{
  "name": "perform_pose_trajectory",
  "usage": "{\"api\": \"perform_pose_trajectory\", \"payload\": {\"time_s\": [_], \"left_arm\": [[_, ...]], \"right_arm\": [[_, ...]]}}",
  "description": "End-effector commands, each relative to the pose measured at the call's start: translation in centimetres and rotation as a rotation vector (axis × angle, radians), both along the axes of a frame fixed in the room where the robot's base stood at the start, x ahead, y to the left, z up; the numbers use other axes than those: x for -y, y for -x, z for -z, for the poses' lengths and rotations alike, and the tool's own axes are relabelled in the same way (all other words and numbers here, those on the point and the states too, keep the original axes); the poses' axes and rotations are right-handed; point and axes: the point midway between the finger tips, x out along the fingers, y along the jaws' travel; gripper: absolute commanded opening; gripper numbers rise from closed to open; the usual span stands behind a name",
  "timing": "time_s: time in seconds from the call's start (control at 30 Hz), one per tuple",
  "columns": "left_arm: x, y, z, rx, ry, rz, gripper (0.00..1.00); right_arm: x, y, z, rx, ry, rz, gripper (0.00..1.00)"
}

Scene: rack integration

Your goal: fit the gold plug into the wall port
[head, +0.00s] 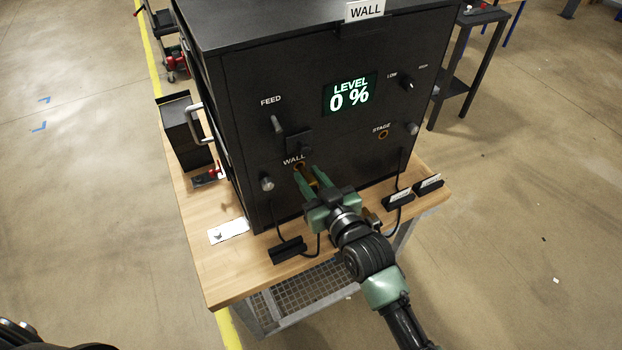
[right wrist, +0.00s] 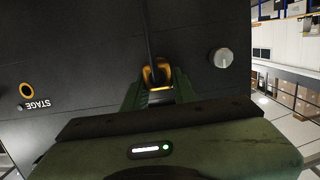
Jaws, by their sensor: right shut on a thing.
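The black cabinet (head: 250,75) has a gold-ringed port (head: 299,166) under the "WALL" label on its front. My right gripper (head: 311,178) is close to the cabinet front, just right of and below that port. It is shut on the gold plug (right wrist: 157,75), with a dark cable running from it in the right wrist view. In the head view the fingers mostly hide the plug. The wall port's ring shows beside the fingertips; I cannot tell whether the plug touches it. My left gripper is not in view.
A second gold port, "STAGE" (head: 382,134), is at the right; it also shows in the right wrist view (right wrist: 27,89). Black holders (head: 288,250) and cables stand on the wooden table (head: 225,280). Knobs and a lever are on the panel. The display (head: 350,94) reads LEVEL 0 %.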

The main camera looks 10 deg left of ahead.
Motion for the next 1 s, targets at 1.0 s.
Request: {"api": "perform_pose_trajectory", "payload": {"time_s": [1.0], "left_arm": [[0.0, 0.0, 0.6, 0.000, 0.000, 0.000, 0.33]], "right_arm": [[-1.5, -2.1, -0.1, 0.002, -0.001, 0.000, 0.30]]}}
